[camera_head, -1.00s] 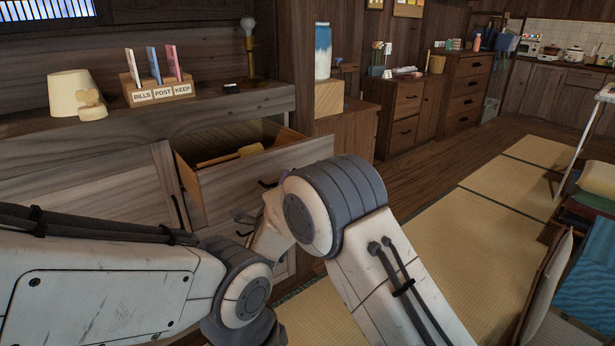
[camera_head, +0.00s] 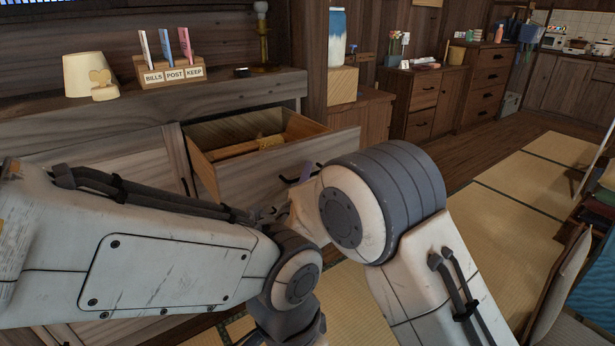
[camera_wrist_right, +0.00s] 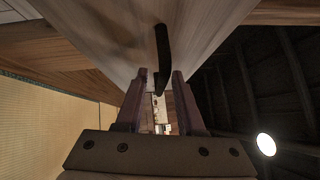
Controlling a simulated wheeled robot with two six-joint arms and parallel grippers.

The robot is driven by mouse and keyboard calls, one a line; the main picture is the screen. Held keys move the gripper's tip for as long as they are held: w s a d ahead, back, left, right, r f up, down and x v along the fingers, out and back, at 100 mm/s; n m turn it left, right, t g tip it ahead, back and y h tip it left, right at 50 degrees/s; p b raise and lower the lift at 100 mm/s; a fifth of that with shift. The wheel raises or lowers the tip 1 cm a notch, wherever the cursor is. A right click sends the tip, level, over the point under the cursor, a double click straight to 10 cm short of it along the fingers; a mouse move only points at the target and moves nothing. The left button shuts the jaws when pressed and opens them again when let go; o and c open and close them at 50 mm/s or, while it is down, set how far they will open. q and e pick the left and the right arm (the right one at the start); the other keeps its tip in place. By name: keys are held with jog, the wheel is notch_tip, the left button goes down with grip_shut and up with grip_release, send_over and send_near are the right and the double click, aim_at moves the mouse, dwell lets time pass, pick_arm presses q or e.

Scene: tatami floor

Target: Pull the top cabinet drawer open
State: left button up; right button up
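The top cabinet drawer (camera_head: 258,188) stands partly open in the wooden cabinet (camera_head: 120,158). The fingers are apart, with visible space on both sides of the handle; I see no clear contact.
On the cabinet top are a lamp (camera_head: 88,76), a letter holder (camera_head: 170,75) and a brass lamp base (camera_head: 264,45). Tatami floor (camera_head: 500,215) is open at the right; a chair (camera_head: 560,285) stands lower right.

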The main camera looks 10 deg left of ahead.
aim_at(311, 149)
jog(key=shift+r, duration=0.15)
jog(key=shift+r, duration=0.35)
notch_tip(311, 149, up, 3)
jog(key=shift+r+p, duration=0.15)
jog(key=shift+p, duration=0.65)
jog(key=s+d+r+p, duration=0.1)
jog(key=s+d+r, duration=0.1)
jog(key=d, duration=0.3)
jog(key=s+d+r, duration=0.2)
jog(key=d+r, duration=0.2)
jog(key=d, duration=0.1)
jog(key=shift+s+d+r+p, duration=0.3)
jog(key=shift+d+r+p, duration=0.05)
jog(key=shift+d+r, duration=0.05)
